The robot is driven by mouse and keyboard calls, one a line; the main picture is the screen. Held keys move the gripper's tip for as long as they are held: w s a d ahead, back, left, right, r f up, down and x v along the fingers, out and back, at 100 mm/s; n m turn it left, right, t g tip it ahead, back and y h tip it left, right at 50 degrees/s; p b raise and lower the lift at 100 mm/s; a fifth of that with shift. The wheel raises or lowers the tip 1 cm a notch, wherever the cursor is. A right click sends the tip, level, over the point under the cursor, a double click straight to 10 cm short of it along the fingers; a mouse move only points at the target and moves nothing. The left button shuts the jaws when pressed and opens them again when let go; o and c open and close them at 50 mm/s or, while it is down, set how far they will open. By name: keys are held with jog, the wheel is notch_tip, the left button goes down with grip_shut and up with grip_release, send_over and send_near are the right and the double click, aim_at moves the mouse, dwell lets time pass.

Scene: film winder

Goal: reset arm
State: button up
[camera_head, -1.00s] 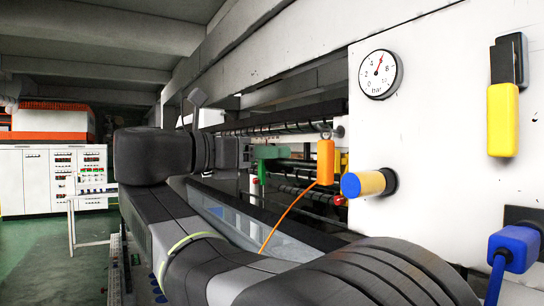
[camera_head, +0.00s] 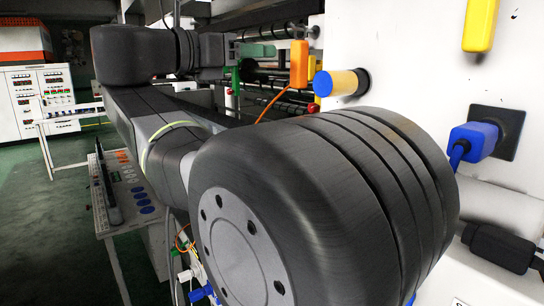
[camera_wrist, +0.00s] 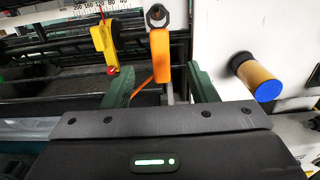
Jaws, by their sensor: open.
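My gripper (camera_wrist: 160,72) is open, its two green fingers spread in the wrist view. Between and beyond them an orange plug-like handle (camera_wrist: 160,52) hangs under a dark ring, with an orange cable. In the head view the green fingers (camera_head: 236,79) are left of the orange handle (camera_head: 299,65), with a visible gap between them. Nothing shows held in the fingers. My arm's dark links fill the middle of the head view and hide much of the machine behind.
A yellow, blue-ended knob (camera_head: 341,83) juts from the white panel. A blue plug (camera_head: 473,140) and a yellow handle (camera_head: 479,24) are further right. A yellow hanging piece (camera_wrist: 104,47) is left of the fingers. A low table (camera_head: 121,190) and open green floor lie left.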

aim_at(294, 44)
jog(key=p+x, duration=0.1)
jog(key=x, duration=0.9)
jog(key=shift+p, duration=0.35)
jog(key=shift+s+a, duration=0.1)
jog(key=shift+a, duration=0.05)
jog(key=b+v, duration=0.3)
jog(key=v, duration=1.1)
jog(key=p+x, duration=0.3)
jog(key=x, duration=1.1)
jog(key=shift+s+r, duration=0.1)
jog(key=shift+w+d, duration=0.2)
jog(key=shift+d, duration=0.05)
jog(key=shift+a+r, duration=0.2)
jog(key=shift+r, duration=0.5)
jog(key=shift+v, duration=1.05)
jog(key=shift+s+a+f, duration=0.15)
jog(key=shift+s+a, duration=0.15)
jog(key=shift+a, duration=0.05)
